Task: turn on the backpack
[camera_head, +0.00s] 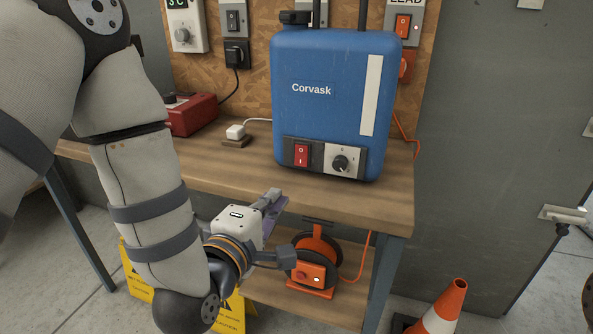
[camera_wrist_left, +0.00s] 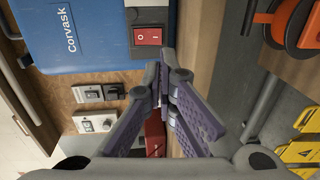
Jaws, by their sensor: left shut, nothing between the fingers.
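The backpack (camera_head: 315,105) is a blue tank unit marked Corvask, standing upright on the wooden workbench. On its lower front panel are a red rocker switch (camera_head: 302,155), marked O above and I below, and a dark knob (camera_head: 341,162). I cannot tell which side of the rocker is pressed. My left gripper (camera_head: 277,200) is shut and empty, below and left of the switch by the bench's front edge. In the left wrist view its purple-padded fingers (camera_wrist_left: 167,62) are close to the red switch (camera_wrist_left: 148,37), seemingly apart from it. My right gripper is not in view.
The workbench (camera_head: 225,178) also holds a red box (camera_head: 191,115) and a white plug (camera_head: 236,131). Switches and sockets line the board behind. An orange reel (camera_head: 317,262) sits on the lower shelf. A traffic cone (camera_head: 444,308) and yellow caution signs (camera_head: 138,285) stand on the floor.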

